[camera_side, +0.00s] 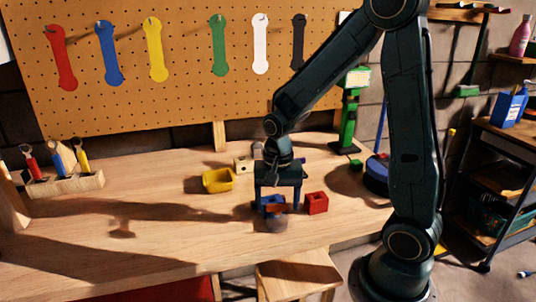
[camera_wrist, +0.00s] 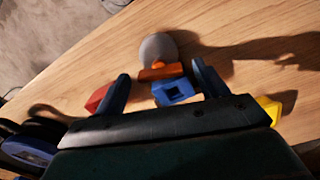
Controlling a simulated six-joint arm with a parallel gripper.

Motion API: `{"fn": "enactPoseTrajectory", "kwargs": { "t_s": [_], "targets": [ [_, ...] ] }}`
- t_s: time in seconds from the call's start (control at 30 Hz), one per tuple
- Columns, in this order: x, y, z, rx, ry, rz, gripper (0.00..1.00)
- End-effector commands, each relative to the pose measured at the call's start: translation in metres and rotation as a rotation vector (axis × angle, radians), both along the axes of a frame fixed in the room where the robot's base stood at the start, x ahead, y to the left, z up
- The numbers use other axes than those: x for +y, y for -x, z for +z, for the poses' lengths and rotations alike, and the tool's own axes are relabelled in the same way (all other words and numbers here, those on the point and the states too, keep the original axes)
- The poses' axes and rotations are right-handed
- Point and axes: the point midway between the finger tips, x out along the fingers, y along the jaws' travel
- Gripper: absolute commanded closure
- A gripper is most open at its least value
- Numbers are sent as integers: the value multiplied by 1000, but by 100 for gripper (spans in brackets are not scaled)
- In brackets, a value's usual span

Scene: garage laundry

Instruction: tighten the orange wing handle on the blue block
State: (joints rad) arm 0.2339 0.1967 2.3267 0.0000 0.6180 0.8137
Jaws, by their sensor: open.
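The blue block (camera_side: 269,200) is on the wooden bench under my gripper, partly hidden by it. In the wrist view the blue block (camera_wrist: 172,92) shows a dark square opening. The orange wing handle (camera_side: 276,208) is beside the block; in the wrist view the handle (camera_wrist: 160,71) lies crosswise between the block and a grey round part (camera_wrist: 158,47). My gripper (camera_side: 279,201) points down, its jaws apart. In the wrist view my gripper (camera_wrist: 160,70) has one finger on each side of the handle and block, with gaps visible. I cannot tell the fingertips' exact height.
A red block (camera_side: 316,203) stands close on the right of my gripper. A green stand (camera_side: 347,120) is at the back right. The bench's front left is clear.

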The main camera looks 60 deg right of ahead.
Motion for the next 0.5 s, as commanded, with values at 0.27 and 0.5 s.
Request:
{"fn": "enactPoseTrajectory", "kwargs": {
  "t_s": [0.27,0.5],
  "targets": [
    [0,0,9,-1,0,0,27],
    [0,-1,36,-4,1,0,27]
  ]
}}
